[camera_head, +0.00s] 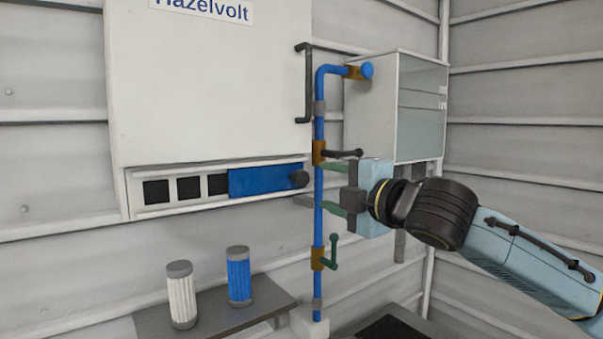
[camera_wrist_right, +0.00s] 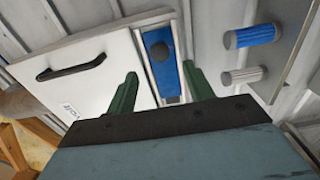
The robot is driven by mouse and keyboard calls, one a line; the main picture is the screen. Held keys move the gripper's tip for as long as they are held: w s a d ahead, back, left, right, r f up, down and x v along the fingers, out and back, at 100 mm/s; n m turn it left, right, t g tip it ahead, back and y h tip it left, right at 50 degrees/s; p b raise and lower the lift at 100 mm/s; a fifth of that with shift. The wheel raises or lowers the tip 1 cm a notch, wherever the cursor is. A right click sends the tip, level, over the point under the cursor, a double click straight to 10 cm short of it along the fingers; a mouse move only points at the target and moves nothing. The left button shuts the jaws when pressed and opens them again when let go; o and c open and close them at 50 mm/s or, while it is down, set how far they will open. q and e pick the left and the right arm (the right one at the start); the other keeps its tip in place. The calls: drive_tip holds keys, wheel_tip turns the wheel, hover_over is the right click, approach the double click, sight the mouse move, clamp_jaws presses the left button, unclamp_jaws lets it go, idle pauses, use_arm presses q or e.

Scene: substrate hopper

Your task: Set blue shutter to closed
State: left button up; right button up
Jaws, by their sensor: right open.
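The blue shutter (camera_head: 265,180) is a flat sliding panel in the pale slotted frame (camera_head: 150,212) under the white hopper. It sits at the right end of the frame, and several dark openings (camera_head: 188,188) to its left are uncovered. A dark round knob (camera_head: 299,179) is at its right end. My right gripper (camera_head: 328,187) is open and empty, to the right of the knob and apart from it. In the right wrist view, the shutter (camera_wrist_right: 164,78) and knob (camera_wrist_right: 160,51) appear ahead between the green fingers (camera_wrist_right: 160,88). My left gripper is out of view.
A blue vertical pipe (camera_head: 318,235) with valve handles runs close to my right fingertips; whether they touch is unclear. A white filter (camera_head: 181,298) and a blue filter (camera_head: 239,278) stand on a grey shelf (camera_head: 215,320) below. A glass-fronted box (camera_head: 422,110) hangs above my gripper.

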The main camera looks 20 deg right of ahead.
sight(304, 180)
drive_tip(key=p+x, duration=0.2)
drive_tip(key=x, duration=0.7)
drive_tip(key=shift+w+a, duration=0.1)
drive_tip(key=shift+w, duration=0.05)
clamp_jaws()
